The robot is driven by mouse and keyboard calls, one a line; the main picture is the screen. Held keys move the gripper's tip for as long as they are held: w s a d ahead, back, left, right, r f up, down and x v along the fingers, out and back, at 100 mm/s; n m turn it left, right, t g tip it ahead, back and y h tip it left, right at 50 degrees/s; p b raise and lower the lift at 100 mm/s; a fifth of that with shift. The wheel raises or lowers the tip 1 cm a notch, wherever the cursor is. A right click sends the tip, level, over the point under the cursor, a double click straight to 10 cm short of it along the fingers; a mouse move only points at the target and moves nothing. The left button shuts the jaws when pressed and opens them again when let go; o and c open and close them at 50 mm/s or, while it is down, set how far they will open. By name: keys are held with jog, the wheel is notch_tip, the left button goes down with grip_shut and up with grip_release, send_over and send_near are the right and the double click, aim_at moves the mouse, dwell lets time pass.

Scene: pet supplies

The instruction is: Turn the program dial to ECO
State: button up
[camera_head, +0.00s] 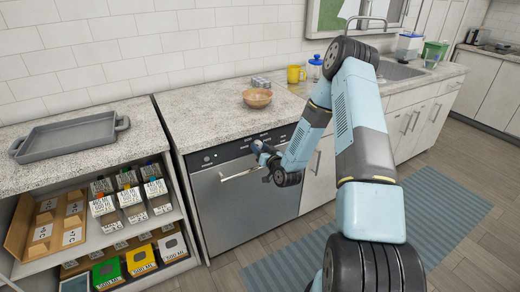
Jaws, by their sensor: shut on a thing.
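The dishwasher (235,205) has a steel front with a black control strip (225,153) along its top edge. A bar handle (238,175) runs across the door below the strip, and the door looks shut. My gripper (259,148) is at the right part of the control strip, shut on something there. The program dial is hidden behind my gripper, and its setting cannot be read. The ECO mark is too small to make out. A small round light or button (207,158) shows at the left end of the strip.
A wooden bowl (257,97), a yellow mug (295,74) and a blue-lidded jar (314,68) stand on the counter above. A grey tray (68,136) lies on the left counter over shelves of boxes. A striped mat (440,210) covers the floor at right.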

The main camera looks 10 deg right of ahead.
jog(key=shift+f+m, duration=0.1)
jog(key=shift+m, duration=0.9)
jog(key=o, duration=1.1)
jog(key=shift+c, duration=0.2)
jog(key=v, duration=1.3)
jog(key=shift+s, duration=0.35)
jog(key=shift+d, duration=0.1)
